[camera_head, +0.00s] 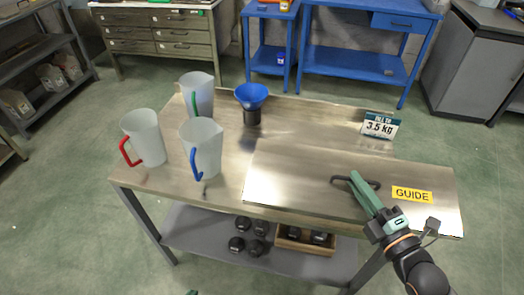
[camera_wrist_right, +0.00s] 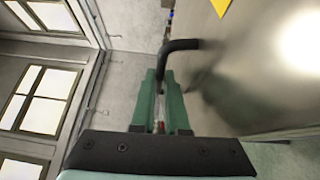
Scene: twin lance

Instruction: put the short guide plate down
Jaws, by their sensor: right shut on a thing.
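The short guide plate (camera_head: 310,185) is a flat silver sheet with a yellow GUIDE label and a black bar handle (camera_head: 341,179). It lies over the right part of the metal table (camera_head: 228,160) and reaches past the table's right side. I cannot tell whether it touches the tabletop. My right gripper (camera_head: 356,180) is shut on the handle. In the right wrist view the green fingers (camera_wrist_right: 162,95) close around the handle's bent end (camera_wrist_right: 180,45), with the plate (camera_wrist_right: 245,70) at the right. Only a green tip of my left gripper (camera_head: 192,292) shows at the bottom edge.
Three pitchers stand at the table's left: one with a red handle (camera_head: 146,135), one blue (camera_head: 204,147), one green (camera_head: 198,93). A blue funnel (camera_head: 251,95) sits on a dark container. A 3.5 kg sign (camera_head: 380,126) stands behind the plate. Weights lie on the lower shelf (camera_head: 200,228).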

